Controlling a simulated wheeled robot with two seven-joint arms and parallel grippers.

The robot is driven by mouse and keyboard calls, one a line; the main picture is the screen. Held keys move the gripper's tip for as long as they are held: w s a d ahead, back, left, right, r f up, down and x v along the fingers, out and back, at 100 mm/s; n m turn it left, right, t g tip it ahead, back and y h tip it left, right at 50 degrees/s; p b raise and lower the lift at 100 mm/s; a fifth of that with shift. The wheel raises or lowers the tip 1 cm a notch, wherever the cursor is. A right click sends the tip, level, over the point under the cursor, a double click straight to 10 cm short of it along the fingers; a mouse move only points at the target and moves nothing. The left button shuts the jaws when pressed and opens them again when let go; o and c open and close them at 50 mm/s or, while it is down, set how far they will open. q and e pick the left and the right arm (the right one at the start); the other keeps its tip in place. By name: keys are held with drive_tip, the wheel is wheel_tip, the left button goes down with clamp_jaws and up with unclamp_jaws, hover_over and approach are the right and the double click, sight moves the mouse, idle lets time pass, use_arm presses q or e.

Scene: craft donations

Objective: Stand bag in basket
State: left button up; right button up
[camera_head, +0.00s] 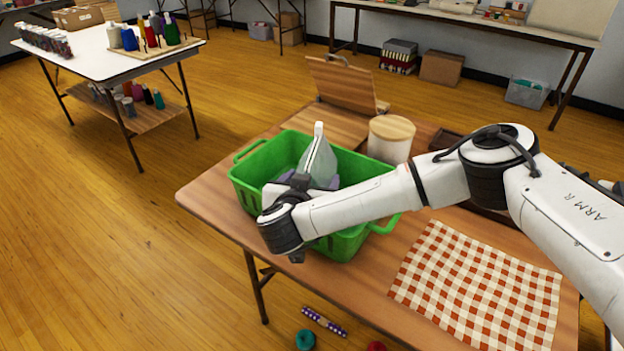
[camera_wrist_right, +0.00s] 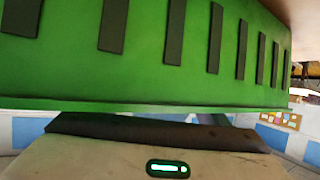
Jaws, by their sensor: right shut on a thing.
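The green basket (camera_head: 265,155) stands on the wooden table, with slots in its walls. A pale grey bag (camera_head: 320,160) with a white top shows inside the basket, roughly upright with a slight lean. My right gripper (camera_head: 301,182) is shut on the bag at its near side, over the basket's near part. The wrist and arm hide the basket's near rim and the bag's lower part, so I cannot tell whether the bag touches the floor. In the right wrist view the basket's slotted green wall (camera_wrist_right: 145,75) fills the upper part; the bag does not show there. My left gripper is out of view.
A white canister (camera_head: 390,142) with a wooden lid stands behind the basket. A wooden book stand (camera_head: 343,83) is at the table's back. A red-checked cloth (camera_head: 478,285) lies front right. Purple items (camera_head: 333,183) lie in the basket beside the bag.

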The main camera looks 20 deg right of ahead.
drive_tip(key=shift+r, duration=0.1)
drive_tip(key=shift+f, duration=0.2)
drive_tip(key=o, duration=1)
drive_tip(key=shift+r, duration=0.25)
drive_tip(key=v, duration=1.2)
drive_tip(key=shift+s+f, duration=0.1)
drive_tip(key=shift+f, duration=0.05)
